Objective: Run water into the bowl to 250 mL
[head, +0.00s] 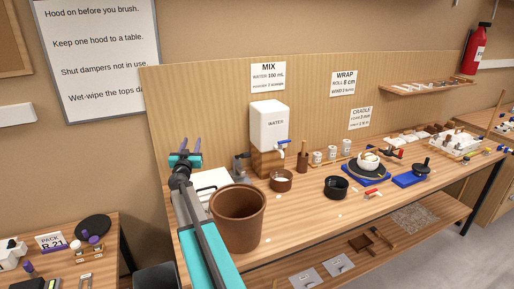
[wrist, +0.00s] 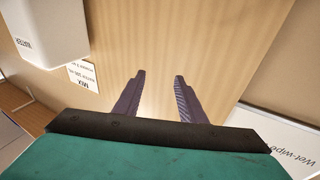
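The white water tank (head: 269,122), marked WATER, stands on a wooden block at the back of the bench. Its tap (head: 283,144), with a blue handle, sticks out at the lower front right. A black bowl (head: 336,188) sits on the bench, right of and in front of the tank; I cannot see its inside clearly or any water level. A small brown pot (head: 281,181) with pale contents stands nearer the tank. My gripper (head: 185,143) is raised left of the tank, away from tap and bowl. In the wrist view its two purple fingers (wrist: 158,75) are apart with nothing between them.
A large brown bucket (head: 238,222) stands at the bench's front left, beside my arm. Jars (head: 332,153), a blue mat with a dark dish (head: 367,170) and tools fill the right side. A wooden back panel (head: 200,100) rises behind the bench.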

